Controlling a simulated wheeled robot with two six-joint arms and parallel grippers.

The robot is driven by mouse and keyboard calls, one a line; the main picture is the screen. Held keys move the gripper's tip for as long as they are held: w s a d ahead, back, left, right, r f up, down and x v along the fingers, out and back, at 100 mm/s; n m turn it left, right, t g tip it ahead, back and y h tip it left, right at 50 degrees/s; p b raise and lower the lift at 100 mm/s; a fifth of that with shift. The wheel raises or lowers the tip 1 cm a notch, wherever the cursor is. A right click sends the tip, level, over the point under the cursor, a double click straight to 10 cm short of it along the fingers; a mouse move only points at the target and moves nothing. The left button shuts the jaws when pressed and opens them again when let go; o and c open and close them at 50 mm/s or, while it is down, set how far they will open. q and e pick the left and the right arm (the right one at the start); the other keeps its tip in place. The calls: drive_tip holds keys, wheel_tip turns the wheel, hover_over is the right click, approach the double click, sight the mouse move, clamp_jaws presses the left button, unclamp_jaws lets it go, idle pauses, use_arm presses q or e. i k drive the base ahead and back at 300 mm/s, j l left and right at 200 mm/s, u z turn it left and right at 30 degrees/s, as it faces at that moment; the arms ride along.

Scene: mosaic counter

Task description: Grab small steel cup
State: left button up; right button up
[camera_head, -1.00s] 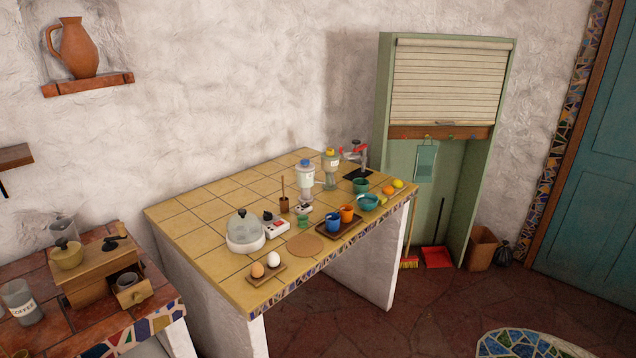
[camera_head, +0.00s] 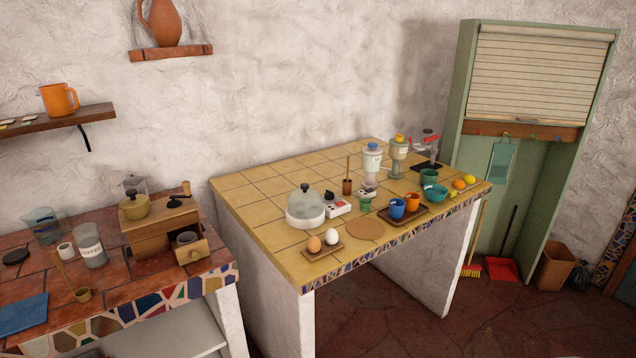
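A wooden coffee grinder (camera_head: 160,225) stands on the left red-tiled counter (camera_head: 120,282). Its small drawer (camera_head: 190,253) is pulled open at the front right. A small grey round cup (camera_head: 186,238) sits in the drawer; it looks like the steel cup, but it is too small to tell its metal for sure. Its lower part is hidden by the drawer front. Neither of my grippers is in view.
Near the grinder stand a COFFEE jar (camera_head: 91,248), a clear jug (camera_head: 42,226), a small white cup (camera_head: 66,251) and a brass-coloured scoop (camera_head: 82,295). A blue cloth (camera_head: 22,313) lies front left. A yellow-tiled counter (camera_head: 245,200) with many items stands to the right.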

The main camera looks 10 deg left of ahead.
sight(188, 237)
drive_tip(key=u, duration=1.2)
